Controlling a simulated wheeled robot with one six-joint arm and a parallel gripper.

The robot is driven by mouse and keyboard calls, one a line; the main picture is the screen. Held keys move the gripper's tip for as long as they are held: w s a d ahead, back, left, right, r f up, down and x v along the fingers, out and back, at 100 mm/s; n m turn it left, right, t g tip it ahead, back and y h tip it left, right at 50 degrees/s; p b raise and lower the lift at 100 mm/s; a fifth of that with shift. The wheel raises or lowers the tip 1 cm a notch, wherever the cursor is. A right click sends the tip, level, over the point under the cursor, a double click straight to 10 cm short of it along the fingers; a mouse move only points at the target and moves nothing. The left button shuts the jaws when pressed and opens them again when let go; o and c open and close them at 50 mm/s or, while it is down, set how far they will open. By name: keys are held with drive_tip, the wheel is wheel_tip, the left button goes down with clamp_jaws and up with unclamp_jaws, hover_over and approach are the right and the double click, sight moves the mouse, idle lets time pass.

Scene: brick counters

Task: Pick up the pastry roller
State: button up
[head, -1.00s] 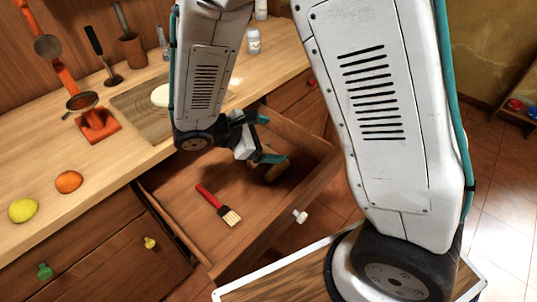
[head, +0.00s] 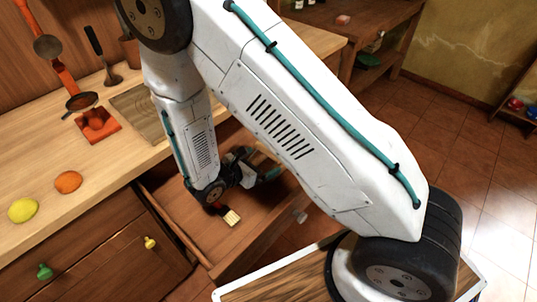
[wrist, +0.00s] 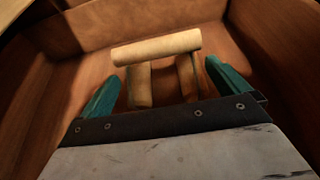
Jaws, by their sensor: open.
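The pastry roller (wrist: 157,46) is pale wood and lies in the open drawer. In the wrist view its cross roller is at the far side, with two thicker wooden parts running from it toward me. My gripper (wrist: 164,73) is open, with its teal fingers on either side of these two parts. I cannot tell whether either finger touches the roller. In the head view my gripper (head: 261,170) is low in the drawer, and a tan bit of the roller (head: 263,156) shows beside it, mostly hidden by my arm.
The drawer (head: 170,205) has raised walls around the gripper. On the counter are a lemon (head: 22,210), an orange (head: 68,182) and a red tray (head: 98,127).

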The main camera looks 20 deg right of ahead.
drive_tip(key=shift+x, duration=0.9)
drive_tip(key=c, duration=1.1)
drive_tip(key=shift+o, duration=0.2)
drive_tip(key=shift+r, duration=0.15)
